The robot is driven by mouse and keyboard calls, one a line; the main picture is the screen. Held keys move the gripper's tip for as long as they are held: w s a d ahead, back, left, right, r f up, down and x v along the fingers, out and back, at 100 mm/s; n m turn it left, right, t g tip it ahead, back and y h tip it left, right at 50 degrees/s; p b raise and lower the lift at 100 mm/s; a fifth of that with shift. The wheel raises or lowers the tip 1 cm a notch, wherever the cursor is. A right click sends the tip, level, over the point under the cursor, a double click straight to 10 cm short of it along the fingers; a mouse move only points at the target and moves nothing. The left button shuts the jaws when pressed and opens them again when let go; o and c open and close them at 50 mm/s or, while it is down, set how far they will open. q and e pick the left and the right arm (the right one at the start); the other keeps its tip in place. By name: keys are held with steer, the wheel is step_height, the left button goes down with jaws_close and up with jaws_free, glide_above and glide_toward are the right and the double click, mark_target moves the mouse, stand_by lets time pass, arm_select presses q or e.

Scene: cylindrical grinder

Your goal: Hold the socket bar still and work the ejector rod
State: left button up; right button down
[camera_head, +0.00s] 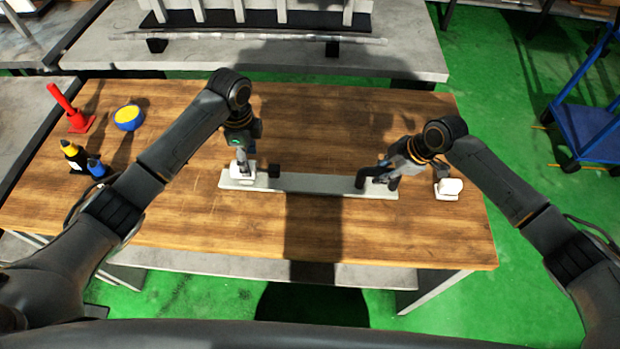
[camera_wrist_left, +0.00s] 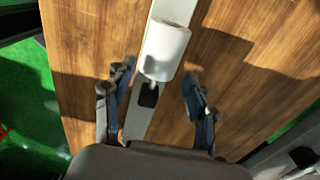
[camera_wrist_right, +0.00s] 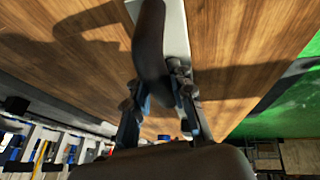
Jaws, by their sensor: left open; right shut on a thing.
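The long pale socket bar (camera_head: 320,183) lies flat across the wooden table. In the head view my left gripper (camera_head: 242,170) is over the bar's left end, partly hiding the white part. My right gripper (camera_head: 384,178) is shut on a dark upright handle (camera_wrist_right: 150,45) at the bar's right end; its fingertips partly hide the grip.
A white block (camera_head: 448,188) stands right of the bar. The front middle of the table is clear.

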arm_select(q)
steer(key=shift+f, duration=2.65)
